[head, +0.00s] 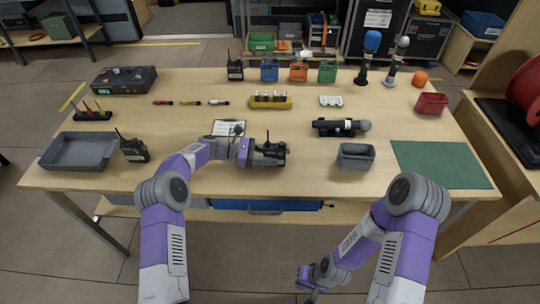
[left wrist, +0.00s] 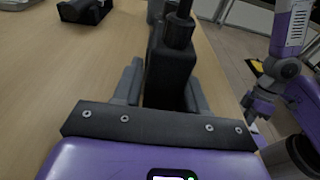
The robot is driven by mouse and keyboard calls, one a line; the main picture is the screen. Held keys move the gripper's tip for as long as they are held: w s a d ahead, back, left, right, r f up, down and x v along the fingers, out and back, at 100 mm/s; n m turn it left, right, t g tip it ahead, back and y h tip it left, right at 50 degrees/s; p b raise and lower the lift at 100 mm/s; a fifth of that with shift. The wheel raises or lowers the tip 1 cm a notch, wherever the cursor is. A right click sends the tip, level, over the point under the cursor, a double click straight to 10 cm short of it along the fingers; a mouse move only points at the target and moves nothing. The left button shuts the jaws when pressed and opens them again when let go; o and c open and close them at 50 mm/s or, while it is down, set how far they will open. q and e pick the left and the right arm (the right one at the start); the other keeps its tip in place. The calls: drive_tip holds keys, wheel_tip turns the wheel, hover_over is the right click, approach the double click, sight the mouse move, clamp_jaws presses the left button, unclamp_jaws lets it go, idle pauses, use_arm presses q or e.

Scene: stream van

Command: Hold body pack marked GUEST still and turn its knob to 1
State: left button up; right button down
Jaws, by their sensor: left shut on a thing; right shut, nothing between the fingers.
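My left gripper (head: 268,156) is shut on a black body pack (head: 272,149) near the table's front middle. In the left wrist view the pack (left wrist: 170,75) sits between the two fingers, with a dark round knob or stub on its top end. I cannot read any marking on it. Two other black packs with antennas stand on the table: one (head: 133,150) at the left beside the grey tray, one (head: 235,70) at the back. My right gripper (head: 308,280) is shut and empty, low in front of the table edge; its arm also shows in the left wrist view.
A white card (head: 229,128) lies just behind my left wrist. A black microphone-like item (head: 338,127) and a grey bin (head: 356,156) are to the right of the held pack. A grey tray (head: 78,150) is at left, a green mat (head: 440,164) at right.

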use_arm(q)
drive_tip(key=shift+c, duration=1.2)
drive_tip(key=o, duration=1.1)
drive_tip(key=shift+a, duration=0.1)
drive_tip(key=a, duration=0.4)
drive_tip(key=a+r, duration=0.1)
drive_tip(key=a, duration=0.6)
drive_tip(key=shift+w+a+r, duration=0.1)
drive_tip(key=shift+a+r, duration=0.25)
drive_tip(key=shift+r, duration=0.05)
